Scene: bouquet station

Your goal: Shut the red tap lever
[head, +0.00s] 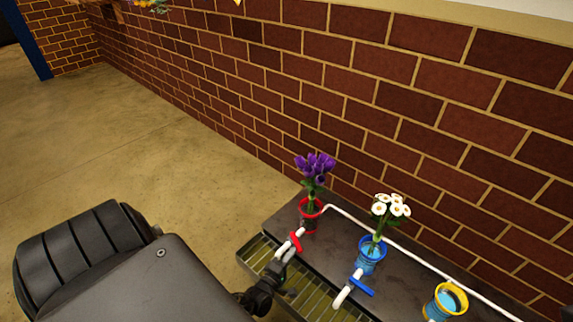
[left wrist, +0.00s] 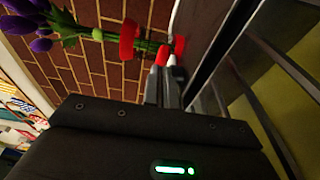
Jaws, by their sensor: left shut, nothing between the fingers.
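The red tap lever (head: 296,242) sits on a white tap in front of the red-rimmed vase (head: 310,214) and lies across the pipe. The vase holds purple flowers (head: 315,167). My left gripper (head: 284,262) is shut and empty, with its fingertips at the tap, close to the lever. In the left wrist view the shut fingers (left wrist: 168,82) point at the red lever (left wrist: 161,55), just beyond their tips. I cannot tell whether they touch it. The red vase rim (left wrist: 129,39) and purple flowers (left wrist: 42,25) show beyond. My right gripper is not in view.
A blue tap lever (head: 362,286) and blue vase (head: 372,256) with white flowers (head: 391,206) stand to the right. A yellow-rimmed vase (head: 447,300) is further right. A slatted drain (head: 262,257) runs along the bench's front. A brick wall (head: 400,110) is behind.

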